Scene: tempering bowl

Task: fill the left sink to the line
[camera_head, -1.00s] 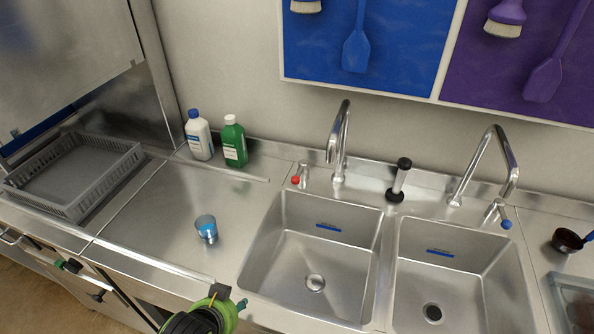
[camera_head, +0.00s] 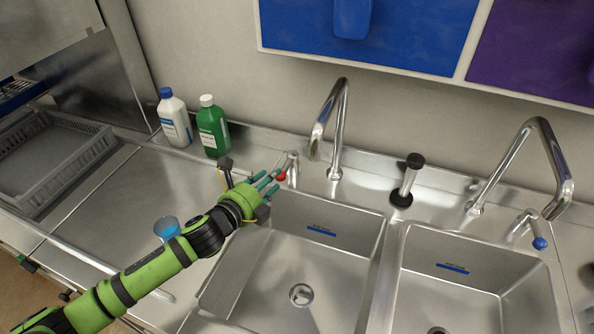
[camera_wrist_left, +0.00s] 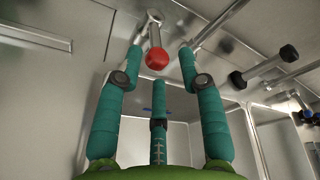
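The left sink (camera_head: 330,270) is a steel basin with no water visible in it. A short blue line mark (camera_head: 321,231) is on its back wall, and its drain (camera_head: 300,295) shows at the bottom. The left faucet (camera_head: 341,130) arches behind it. Its red-tipped lever (camera_head: 281,176) is beside the faucet on the left. My left gripper (camera_head: 268,184) reaches over the sink's back left corner with teal fingers spread. In the left wrist view the red tip (camera_wrist_left: 156,60) lies between the open fingers (camera_wrist_left: 161,66); contact cannot be told. My right gripper is out of view.
A right sink (camera_head: 470,300) has its own faucet (camera_head: 545,150) and blue-tipped lever (camera_head: 539,243). A black-ended metal cylinder (camera_head: 407,182) stands between the faucets. White (camera_head: 174,118) and green (camera_head: 212,128) bottles stand back left. A blue cup (camera_head: 167,228) sits left beside my arm.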

